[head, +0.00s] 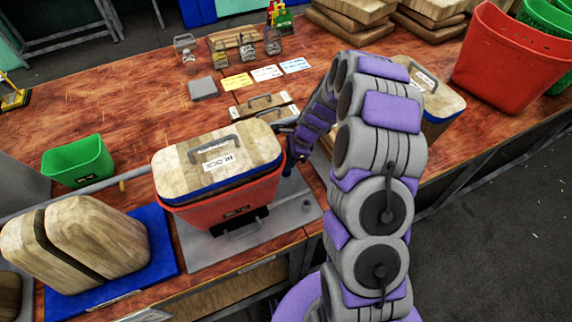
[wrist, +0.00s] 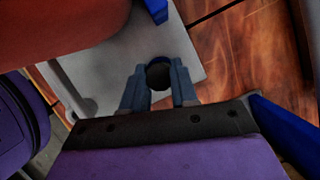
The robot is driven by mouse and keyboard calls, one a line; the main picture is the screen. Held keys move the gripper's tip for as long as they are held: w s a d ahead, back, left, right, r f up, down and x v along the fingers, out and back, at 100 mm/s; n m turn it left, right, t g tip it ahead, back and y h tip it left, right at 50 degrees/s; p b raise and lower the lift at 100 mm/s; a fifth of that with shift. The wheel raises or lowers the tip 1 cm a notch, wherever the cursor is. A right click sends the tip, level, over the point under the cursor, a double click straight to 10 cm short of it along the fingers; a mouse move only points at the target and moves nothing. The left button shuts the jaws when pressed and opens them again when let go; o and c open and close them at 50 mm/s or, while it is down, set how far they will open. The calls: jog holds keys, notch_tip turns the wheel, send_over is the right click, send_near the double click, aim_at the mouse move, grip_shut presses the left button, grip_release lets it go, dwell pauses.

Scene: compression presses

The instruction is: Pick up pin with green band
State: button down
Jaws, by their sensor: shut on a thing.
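In the wrist view my gripper (wrist: 158,85) points down at a grey metal plate (wrist: 115,50). Its two blue-grey fingers are shut on a dark round-ended pin (wrist: 159,75), seen almost end-on. No green band shows on it from this angle. In the head view my arm reaches down to the right of the red press box, and my fingertips and the pin are hidden or too small to make out.
A red box with a wooden lid (head: 218,160) stands close left of my gripper. A green bin (head: 77,162) and wooden blocks on a blue mat (head: 165,235) lie further left. Another wooden-lidded box (head: 430,85) and a red crate (head: 510,65) stand right.

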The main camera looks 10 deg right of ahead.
notch_tip(320, 180, up, 10)
jog(key=p, duration=0.3)
dwell(0.3)
jog(key=shift+p, duration=0.4)
dwell(0.5)
jog(key=shift+r+p, duration=1.85)
jog(key=shift+r, duration=0.15)
jog(key=shift+d+f, duration=0.1)
